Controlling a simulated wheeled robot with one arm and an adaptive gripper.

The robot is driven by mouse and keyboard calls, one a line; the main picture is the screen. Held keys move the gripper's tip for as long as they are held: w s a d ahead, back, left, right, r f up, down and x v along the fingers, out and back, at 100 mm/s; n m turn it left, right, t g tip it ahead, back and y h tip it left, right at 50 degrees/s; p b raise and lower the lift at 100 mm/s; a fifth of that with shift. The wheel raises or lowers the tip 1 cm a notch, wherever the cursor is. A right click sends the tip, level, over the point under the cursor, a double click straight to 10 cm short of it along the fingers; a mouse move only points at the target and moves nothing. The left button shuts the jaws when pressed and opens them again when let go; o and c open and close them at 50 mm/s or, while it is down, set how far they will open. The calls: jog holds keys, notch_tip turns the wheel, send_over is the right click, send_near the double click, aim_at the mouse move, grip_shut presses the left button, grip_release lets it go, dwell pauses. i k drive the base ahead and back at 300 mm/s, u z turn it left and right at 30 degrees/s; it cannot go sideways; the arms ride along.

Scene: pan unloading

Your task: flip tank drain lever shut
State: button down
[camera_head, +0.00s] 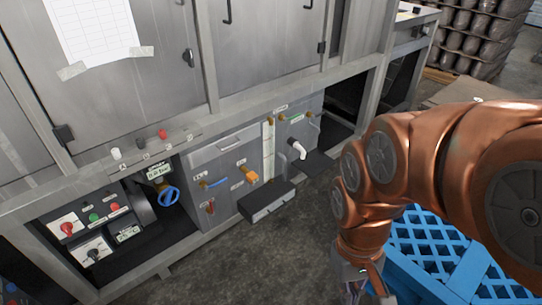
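A grey tank panel (220,158) sits low in the metal machine frame, left of my arm. It carries a small blue-handled lever (214,183), an orange valve handle (248,175) and a red handle (210,207), each near a small white label. The labels are too small to read, so I cannot tell which one is the tank drain lever. A white bent spout (297,149) projects at the panel's right. My gripper (366,291) hangs at the bottom edge, well right of and apart from the panel. Its fingertips are mostly cut off, so its opening cannot be seen.
A dark grey box (267,207) juts out below the panel. A blue handwheel (168,195) and a button box (94,214) are at left. Blue plastic pallets (425,240) stand beside my arm at right. Bare floor (270,255) lies between panel and arm.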

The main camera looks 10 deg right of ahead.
aim_at(212, 208)
jog(key=u, duration=0.05)
jog(key=k, duration=0.55)
jog(key=u, duration=1)
jog(key=i, duration=1.8)
jog(key=z, duration=0.7)
jog(key=i, duration=0.35)
jog(key=z, duration=0.35)
